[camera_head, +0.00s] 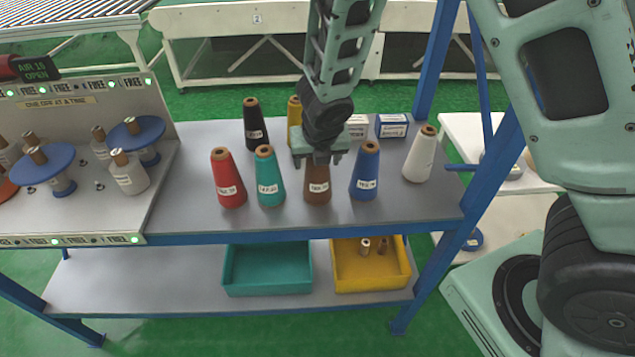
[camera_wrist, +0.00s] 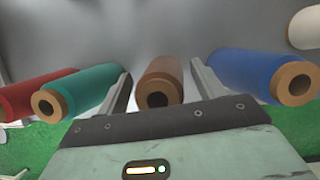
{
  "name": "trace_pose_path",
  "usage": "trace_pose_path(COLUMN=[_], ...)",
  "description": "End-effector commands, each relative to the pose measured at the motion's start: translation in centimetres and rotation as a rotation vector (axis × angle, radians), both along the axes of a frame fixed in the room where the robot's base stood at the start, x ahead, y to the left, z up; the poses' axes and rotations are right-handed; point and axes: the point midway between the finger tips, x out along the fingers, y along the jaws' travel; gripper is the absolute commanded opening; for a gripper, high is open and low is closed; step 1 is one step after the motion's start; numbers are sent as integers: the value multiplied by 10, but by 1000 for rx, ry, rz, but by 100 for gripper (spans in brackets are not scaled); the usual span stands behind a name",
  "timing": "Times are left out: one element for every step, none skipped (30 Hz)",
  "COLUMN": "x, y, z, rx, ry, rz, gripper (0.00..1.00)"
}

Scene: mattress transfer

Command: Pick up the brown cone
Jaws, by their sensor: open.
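The brown cone (camera_head: 317,188) stands upright in the front row on the grey table, with a white label on its side. My gripper (camera_head: 318,158) is directly above it and hides its top in the head view. In the wrist view the brown cone (camera_wrist: 159,82) lies between the two open fingers (camera_wrist: 162,88), with its hollow top towards the camera. A small gap shows on each side, so the fingers appear apart from it.
A teal cone (camera_head: 268,177) and red cone (camera_head: 228,179) stand left; a blue cone (camera_head: 365,172) and white cone (camera_head: 419,156) stand right. Black (camera_head: 254,125) and yellow (camera_head: 294,115) cones and boxes (camera_head: 391,127) are behind. Teal (camera_head: 267,275) and yellow (camera_head: 370,279) bins sit below.

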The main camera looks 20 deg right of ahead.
Motion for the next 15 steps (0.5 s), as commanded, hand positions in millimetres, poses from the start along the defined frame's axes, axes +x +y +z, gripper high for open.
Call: trace_pose_path(x=[1,1,1,1,1,1,1,1,1,1,1,1,1,1,1], y=[0,0,0,0,0,0,0,0,0,0,0,0,0,0,0], z=[-2,-2,-2,-1,-1,-1,-1,-1,-1,-1,-1,-1,-1,-1,-1], rx=[1,1,1,2,2,2,1,1,1,1,1,1,1,1,2], ry=[0,0,0,0,0,0,0,0,0,0,0,0,0,0,-1], rz=[1,1,1,1,1,1,0,0,0,0,0,0,0,0,1], gripper=[68,68,68,68,68,68,68,60,48,40,32,21,12,4,0])
